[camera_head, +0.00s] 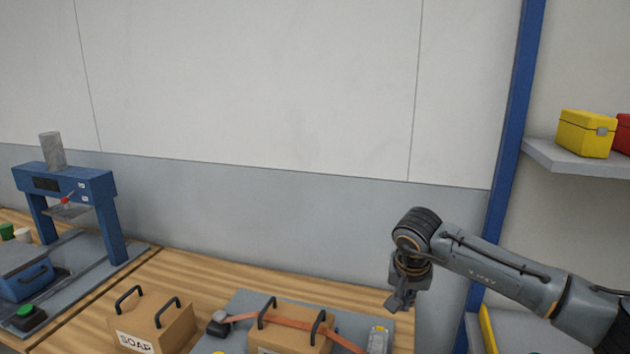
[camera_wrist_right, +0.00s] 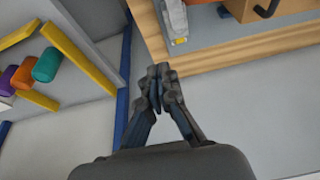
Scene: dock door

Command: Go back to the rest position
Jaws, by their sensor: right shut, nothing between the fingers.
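My right gripper (camera_head: 401,300) hangs at the end of my right arm, which comes in from the right. It points down near the right end of the wooden bench. In the right wrist view the gripper (camera_wrist_right: 158,88) is shut with nothing between its fingers. Its fingertips are over the grey floor by the bench edge, apart from any object. My left gripper is not in either view.
A cardboard box strapped with an orange belt (camera_head: 288,323) sits on a grey plate. A SOAP box (camera_head: 160,325) stands left of it, and a blue press (camera_head: 75,185) farther left. A blue post (camera_head: 514,130) and shelf (camera_head: 560,157) with a yellow case (camera_head: 584,135) are right.

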